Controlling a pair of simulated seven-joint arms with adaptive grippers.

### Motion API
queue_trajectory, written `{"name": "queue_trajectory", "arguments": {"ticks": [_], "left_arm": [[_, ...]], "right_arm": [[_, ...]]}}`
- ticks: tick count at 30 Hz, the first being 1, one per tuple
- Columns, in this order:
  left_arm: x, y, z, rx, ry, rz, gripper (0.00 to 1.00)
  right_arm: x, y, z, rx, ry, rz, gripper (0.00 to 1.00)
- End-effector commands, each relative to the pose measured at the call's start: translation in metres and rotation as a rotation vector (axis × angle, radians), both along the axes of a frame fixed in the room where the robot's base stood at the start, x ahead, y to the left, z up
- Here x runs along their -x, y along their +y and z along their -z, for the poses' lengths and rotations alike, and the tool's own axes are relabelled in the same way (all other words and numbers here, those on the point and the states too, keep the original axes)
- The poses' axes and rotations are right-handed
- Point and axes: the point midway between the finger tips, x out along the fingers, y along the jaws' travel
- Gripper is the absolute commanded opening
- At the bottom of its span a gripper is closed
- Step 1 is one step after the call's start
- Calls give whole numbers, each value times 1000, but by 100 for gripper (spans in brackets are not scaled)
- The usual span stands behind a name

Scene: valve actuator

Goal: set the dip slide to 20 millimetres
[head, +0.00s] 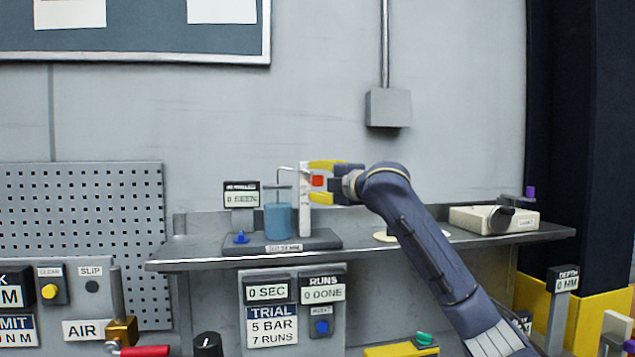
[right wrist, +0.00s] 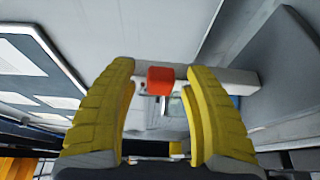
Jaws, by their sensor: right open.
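The dip slide appears as a red block (head: 317,181) on a pale upright post (head: 304,210) on the shelf. A thin bent rod (head: 288,169) reaches left from the post over a blue beaker (head: 278,220). My right gripper (head: 318,180) is open, with its yellow fingers around the level of the red block. In the right wrist view the red block (right wrist: 160,80) lies between the open fingertips (right wrist: 158,78), with gaps on both sides. The depth display (head: 566,281) at the right reads 0 MM. My left gripper is not in view.
A grey base (head: 325,239) carries the beaker, a blue knob (head: 241,237) and a display (head: 241,195) reading 0 SEEN. A pale device (head: 470,219) stands at the shelf's right end. A button panel (head: 321,290) hangs below the shelf.

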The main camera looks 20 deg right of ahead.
Motion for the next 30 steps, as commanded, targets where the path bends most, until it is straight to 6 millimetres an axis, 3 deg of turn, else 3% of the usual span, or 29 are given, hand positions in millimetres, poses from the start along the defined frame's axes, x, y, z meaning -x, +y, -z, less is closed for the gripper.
{"name": "queue_trajectory", "arguments": {"ticks": [14,27,30], "left_arm": [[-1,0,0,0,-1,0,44],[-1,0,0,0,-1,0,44],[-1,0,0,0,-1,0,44]], "right_arm": [[-6,2,0,1,1,0,51],[-6,2,0,1,1,0,0],[-6,2,1,1,1,0,0]]}}
